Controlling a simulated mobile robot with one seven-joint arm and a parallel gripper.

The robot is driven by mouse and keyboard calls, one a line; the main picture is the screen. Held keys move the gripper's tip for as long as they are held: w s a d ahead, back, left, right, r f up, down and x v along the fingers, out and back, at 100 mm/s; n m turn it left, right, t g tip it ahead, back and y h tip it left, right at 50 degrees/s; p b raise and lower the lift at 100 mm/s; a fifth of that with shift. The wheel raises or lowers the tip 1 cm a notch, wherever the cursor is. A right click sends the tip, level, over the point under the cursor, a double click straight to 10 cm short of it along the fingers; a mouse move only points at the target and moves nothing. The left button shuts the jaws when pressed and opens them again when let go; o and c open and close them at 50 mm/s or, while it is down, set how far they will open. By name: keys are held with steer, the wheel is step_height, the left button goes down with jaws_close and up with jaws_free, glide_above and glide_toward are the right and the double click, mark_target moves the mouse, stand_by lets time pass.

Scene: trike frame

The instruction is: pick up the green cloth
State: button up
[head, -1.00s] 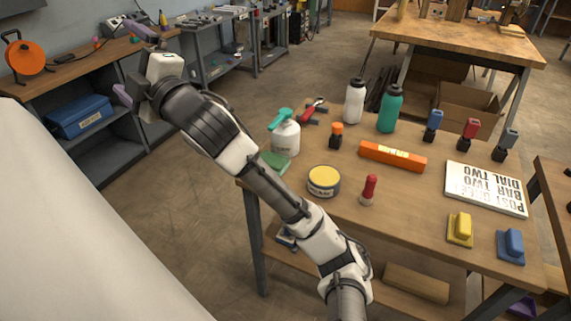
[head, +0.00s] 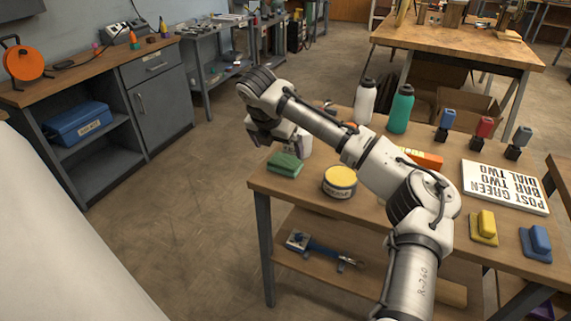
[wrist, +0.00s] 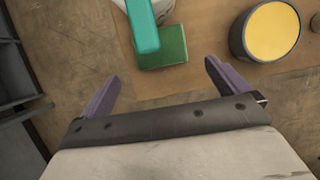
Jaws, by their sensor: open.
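The green cloth (head: 285,164) is a folded pad lying at the near left corner of the wooden table (head: 300,186). It also shows in the wrist view (wrist: 162,47), where the teal nozzle of the white spray bottle partly covers it. My gripper (wrist: 160,80) is open and empty, its two purple fingers spread apart below the cloth in that view. In the head view my gripper (head: 275,142) is above the table's left edge near the cloth, partly hidden by my own wrist.
The white spray bottle (head: 305,149) stands right behind the cloth, its teal nozzle (wrist: 142,25) overhanging it. A yellow-topped tin (head: 340,182) stands to the right. A white bottle (head: 365,102) and a teal bottle (head: 400,109) stand farther back. Left of the table is open floor.

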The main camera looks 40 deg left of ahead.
mark_target(285, 161)
steer(key=x, duration=0.2)
steer(key=shift+w+f, duration=0.2)
steer(key=shift+f, duration=0.2)
steer(key=x, duration=0.2)
steer(key=p+x, duration=0.1)
steer(key=x, duration=0.1)
steer(key=shift+w, duration=0.35)
steer(key=shift+w+f, duration=0.15)
steer(key=shift+f, duration=0.3)
steer(key=c, duration=0.9)
